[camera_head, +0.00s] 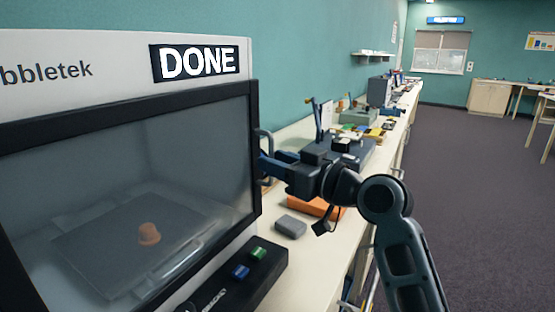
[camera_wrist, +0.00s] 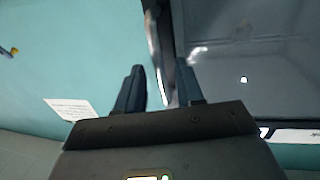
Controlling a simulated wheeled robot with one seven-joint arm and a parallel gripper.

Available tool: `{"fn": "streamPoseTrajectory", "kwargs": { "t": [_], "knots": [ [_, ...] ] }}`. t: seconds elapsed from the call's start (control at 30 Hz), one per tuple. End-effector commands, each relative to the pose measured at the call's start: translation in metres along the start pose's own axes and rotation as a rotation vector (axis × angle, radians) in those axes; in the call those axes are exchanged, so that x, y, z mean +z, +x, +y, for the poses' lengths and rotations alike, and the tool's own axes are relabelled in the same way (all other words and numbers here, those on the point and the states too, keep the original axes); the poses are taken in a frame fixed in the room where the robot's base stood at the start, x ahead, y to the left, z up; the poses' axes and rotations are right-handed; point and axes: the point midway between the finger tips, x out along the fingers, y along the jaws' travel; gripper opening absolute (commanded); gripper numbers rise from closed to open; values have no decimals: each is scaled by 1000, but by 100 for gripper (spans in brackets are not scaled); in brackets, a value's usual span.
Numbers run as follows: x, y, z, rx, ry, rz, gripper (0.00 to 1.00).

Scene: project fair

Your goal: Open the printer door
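The printer (camera_head: 120,50) fills the left of the head view, with a "DONE" sign (camera_head: 195,62) on top. Its black-framed glass door (camera_head: 80,190) looks shut, and a small orange print (camera_head: 149,234) shows through it on the bed. My gripper (camera_head: 263,152) is at the door's right edge, fingers pointing at the printer. In the wrist view my gripper (camera_wrist: 160,75) has its two dark fingers apart. A dark upright edge with a pale strip (camera_wrist: 158,70), likely the door's edge or handle, shows between the fingertips. I cannot tell whether the fingers touch it.
A black panel with a green button (camera_head: 258,253) and a blue button (camera_head: 241,271) sits at the printer's lower front. A grey block (camera_head: 291,226) and an orange item (camera_head: 312,206) lie on the long bench. The floor (camera_head: 470,190) to the right is clear.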

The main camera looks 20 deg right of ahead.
Motion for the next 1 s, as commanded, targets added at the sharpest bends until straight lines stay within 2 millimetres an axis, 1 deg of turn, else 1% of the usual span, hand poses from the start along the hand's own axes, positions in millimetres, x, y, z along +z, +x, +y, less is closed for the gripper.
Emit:
{"fn": "streamPoseTrajectory", "kwargs": {
  "t": [0.27,0.37,0.67,1.0],
  "knots": [
    [0,2,0,0,0,0,37],
    [0,2,0,0,0,0,29],
    [0,2,0,0,0,0,1],
    [0,2,0,0,0,0,0]
  ]
}}
